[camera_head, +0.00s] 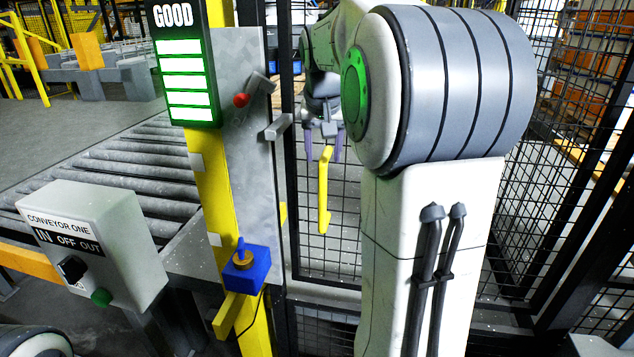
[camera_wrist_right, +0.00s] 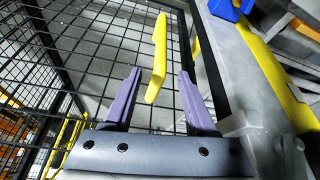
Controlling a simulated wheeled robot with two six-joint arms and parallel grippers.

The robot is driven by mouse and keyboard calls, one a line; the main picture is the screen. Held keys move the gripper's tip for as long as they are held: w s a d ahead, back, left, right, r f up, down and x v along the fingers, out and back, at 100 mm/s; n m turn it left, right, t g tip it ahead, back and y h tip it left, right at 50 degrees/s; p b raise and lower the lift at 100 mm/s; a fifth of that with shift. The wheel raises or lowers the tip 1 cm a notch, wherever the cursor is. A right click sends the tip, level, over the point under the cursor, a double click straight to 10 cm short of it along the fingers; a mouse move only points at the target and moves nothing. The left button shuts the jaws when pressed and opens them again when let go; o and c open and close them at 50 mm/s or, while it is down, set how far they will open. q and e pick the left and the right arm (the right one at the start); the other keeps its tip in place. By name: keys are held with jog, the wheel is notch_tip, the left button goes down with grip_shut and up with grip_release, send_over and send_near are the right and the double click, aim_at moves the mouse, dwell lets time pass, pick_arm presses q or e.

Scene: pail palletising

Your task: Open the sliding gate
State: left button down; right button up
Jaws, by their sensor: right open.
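The sliding gate is a black wire mesh panel (camera_head: 345,215) in a dark frame, with a yellow upright bar handle (camera_head: 324,195) on it. The gate looks shut against the post at its left. My right gripper (camera_head: 322,157) is at the handle's upper end, its purple fingers pointing down. In the right wrist view, the open fingers (camera_wrist_right: 159,74) lie on either side of the handle (camera_wrist_right: 158,55), with gaps on both sides. I cannot tell whether the handle is deep between them. My right arm hides part of the mesh. My left gripper is out of view.
A grey plate (camera_head: 245,160) with a red knob and a "GOOD" light stack (camera_head: 185,70) stand left of the gate. A blue box (camera_head: 245,270) is on the yellow post. A conveyor control box (camera_head: 100,240) and roller conveyor (camera_head: 140,165) are further left.

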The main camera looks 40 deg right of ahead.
aim_at(323, 180)
jog(key=p+x, duration=0.1)
jog(key=x, duration=0.9)
jog(key=shift+a, duration=0.1)
grip_shut()
dwell(1.1)
